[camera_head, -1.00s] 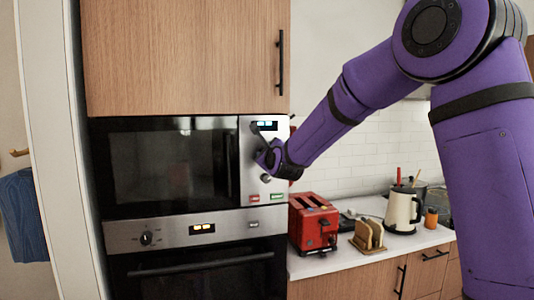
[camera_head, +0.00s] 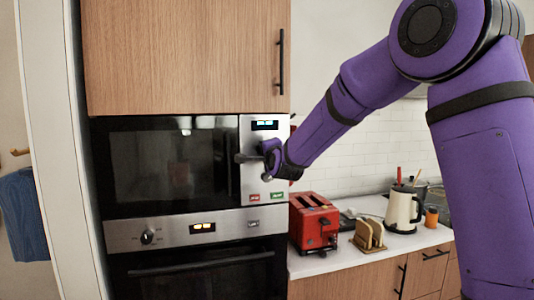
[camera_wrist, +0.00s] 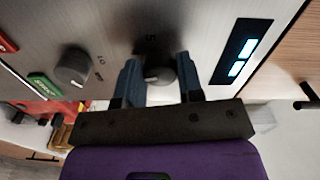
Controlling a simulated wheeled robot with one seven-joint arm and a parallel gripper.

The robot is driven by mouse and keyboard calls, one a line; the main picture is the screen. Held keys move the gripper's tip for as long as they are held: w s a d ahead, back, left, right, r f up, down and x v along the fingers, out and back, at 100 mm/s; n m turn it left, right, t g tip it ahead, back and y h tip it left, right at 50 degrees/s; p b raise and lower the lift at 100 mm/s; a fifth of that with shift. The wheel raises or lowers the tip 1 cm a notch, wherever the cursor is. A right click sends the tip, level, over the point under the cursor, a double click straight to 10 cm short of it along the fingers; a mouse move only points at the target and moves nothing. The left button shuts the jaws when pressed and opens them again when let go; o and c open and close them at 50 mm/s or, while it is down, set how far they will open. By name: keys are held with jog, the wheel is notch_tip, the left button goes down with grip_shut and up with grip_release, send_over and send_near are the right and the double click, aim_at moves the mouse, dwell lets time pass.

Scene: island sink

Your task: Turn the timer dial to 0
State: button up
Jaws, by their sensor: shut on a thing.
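The microwave control panel (camera_head: 256,186) has two round knobs. In the head view my gripper (camera_head: 254,156) lies across the panel and mostly covers the dial. The lower knob (camera_wrist: 72,66) stands apart, beside my gripper. The dial's exact setting is not readable.
The lit display (camera_wrist: 241,51) is close to one finger. Red stop and green start buttons (camera_wrist: 45,86) are past the lower knob. The microwave door handle (camera_head: 228,165) is just left. A red toaster (camera_head: 313,224) stands on the counter below right.

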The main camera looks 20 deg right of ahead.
jog(key=shift+d+f+n, duration=0.1)
jog(key=shift+d+n, duration=0.05)
jog(key=shift+n, duration=8.3)
jog(key=shift+d+n, duration=0.15)
jog(key=shift+n, duration=8.3)
jog(key=o, duration=0.9)
jog(key=shift+s, duration=0.1)
